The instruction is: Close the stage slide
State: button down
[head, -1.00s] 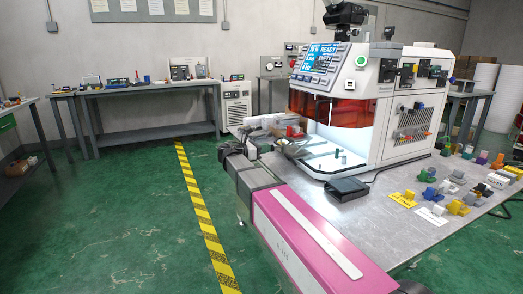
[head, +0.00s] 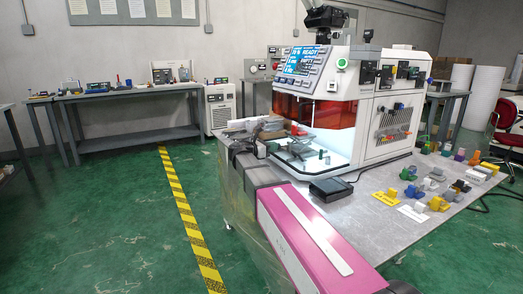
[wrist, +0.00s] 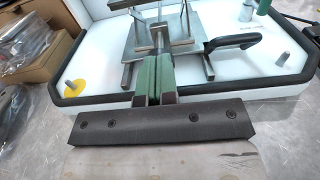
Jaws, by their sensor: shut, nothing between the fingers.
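The stage slide (wrist: 130,48) is a grey metal plate with rails over a white, black-rimmed bed in the wrist view. A black handle (wrist: 232,43) lies at its right. In the head view the grey stage (head: 300,149) shows small at the front left of the machine's lit opening. My gripper (wrist: 160,52) has its green fingers together and empty, pointing at a metal post in the middle of the stage. I cannot tell whether they touch it. In the head view my gripper is small and hard to separate from my wrist and the stage.
The white machine (head: 350,95) has an orange window above the bed. A black box (head: 331,188) sits in front of it. Several coloured parts crowd the table's right side. In the wrist view a yellow disc with a peg (wrist: 75,88) and a green cylinder (wrist: 264,6) are on the bed.

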aim_at(280, 145)
jog(key=shift+x, duration=1.95)
jog(key=shift+w+r, duration=0.1)
